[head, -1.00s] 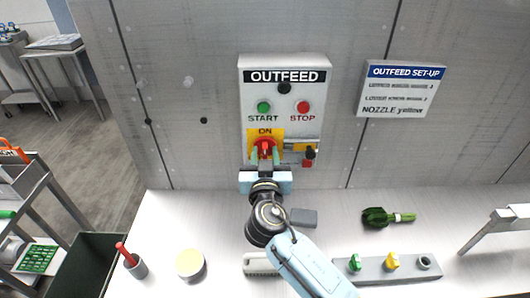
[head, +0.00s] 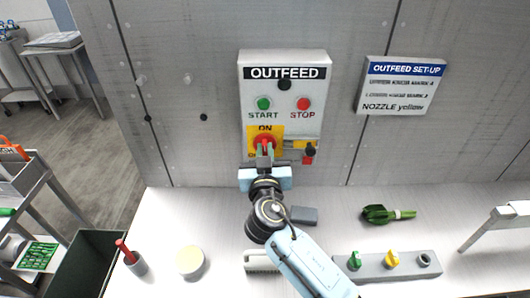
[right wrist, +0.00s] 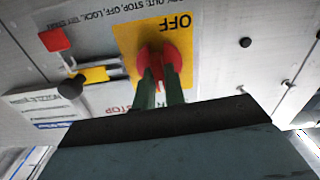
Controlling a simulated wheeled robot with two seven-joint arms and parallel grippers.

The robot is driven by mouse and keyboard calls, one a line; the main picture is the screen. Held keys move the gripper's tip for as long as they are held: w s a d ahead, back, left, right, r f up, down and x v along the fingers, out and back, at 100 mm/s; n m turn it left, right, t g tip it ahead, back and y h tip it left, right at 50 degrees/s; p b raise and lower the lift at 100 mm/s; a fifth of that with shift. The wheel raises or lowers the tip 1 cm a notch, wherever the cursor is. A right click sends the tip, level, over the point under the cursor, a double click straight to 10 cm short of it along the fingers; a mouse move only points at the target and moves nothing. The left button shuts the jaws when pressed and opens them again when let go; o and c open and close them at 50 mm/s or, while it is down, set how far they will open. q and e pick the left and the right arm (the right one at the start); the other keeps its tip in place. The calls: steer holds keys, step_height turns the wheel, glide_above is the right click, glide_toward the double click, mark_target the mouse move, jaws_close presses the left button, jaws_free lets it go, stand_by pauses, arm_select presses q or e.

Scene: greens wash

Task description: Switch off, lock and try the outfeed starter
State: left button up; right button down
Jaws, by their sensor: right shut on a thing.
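The grey OUTFEED starter box (head: 312,64) is on the wall, with a green START button (head: 264,103) and a red STOP button (head: 303,104). Below them is a red rotary switch (head: 264,139) on a yellow plate; ON shows above it in the head view. My right gripper (head: 265,151) is shut on the switch's red handle. In the right wrist view both fingers press on the red switch (right wrist: 158,58), and OFF shows upside down on the plate. The handle appears upright, towards ON, but is partly hidden by the fingers. My left gripper is out of view.
A black knob (head: 310,150) and a small red piece are right of the switch. An OUTFEED SET-UP sign (head: 402,87) hangs at right. The bench below holds a green nozzle (head: 378,214), a grey rack (head: 408,264), a round tub (head: 190,263) and a small grey block (head: 304,215).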

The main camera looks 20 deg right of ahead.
steer(key=n, duration=0.3)
steer(key=shift+n+b, duration=0.4)
steer(key=n, duration=0.4)
steer(key=shift+a+n, duration=0.15)
steer(key=shift+n, duration=0.25)
steer(key=shift+f+n+p, duration=0.2)
steer(key=shift+n+p, duration=1.1)
steer(key=shift+n, duration=3)
steer(key=c, duration=1.5)
jaws_free()
steer(key=shift+a, duration=0.1)
